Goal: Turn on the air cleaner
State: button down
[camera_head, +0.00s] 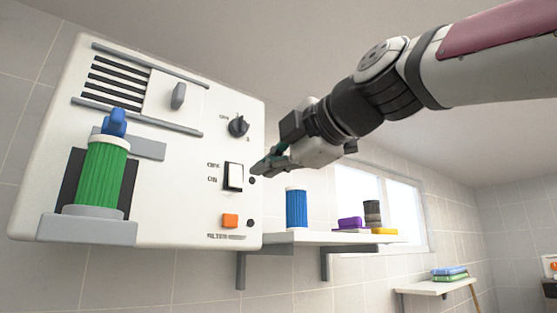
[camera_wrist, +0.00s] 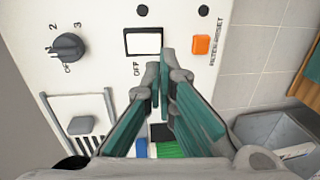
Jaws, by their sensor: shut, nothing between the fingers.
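The air cleaner (camera_head: 195,200) is a white wall panel filling the left of the head view. Its white rocker switch (camera_head: 235,177) has OFF and ON labels to its left, OFF above ON. The switch also shows in the wrist view (camera_wrist: 143,42), near the top middle. I cannot tell which way it is tipped. My gripper (camera_head: 262,169) is shut and empty, its fingertips just right of the switch in the head view. In the wrist view my fingertips (camera_wrist: 159,72) are just below the switch; contact is not clear.
The panel also has a dark dial (camera_head: 238,126), an orange filter reset button (camera_head: 230,220), a grey slide handle (camera_head: 178,96), and a green filter (camera_head: 102,172) with a blue knob. A shelf (camera_head: 300,238) to the right holds a blue cylinder (camera_head: 296,208) and small items.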

aim_at(236, 187)
jog(key=p+x, duration=0.2)
jog(key=x, duration=0.6)
jog(key=shift+f+b, duration=0.1)
jog(key=shift+b, duration=0.35)
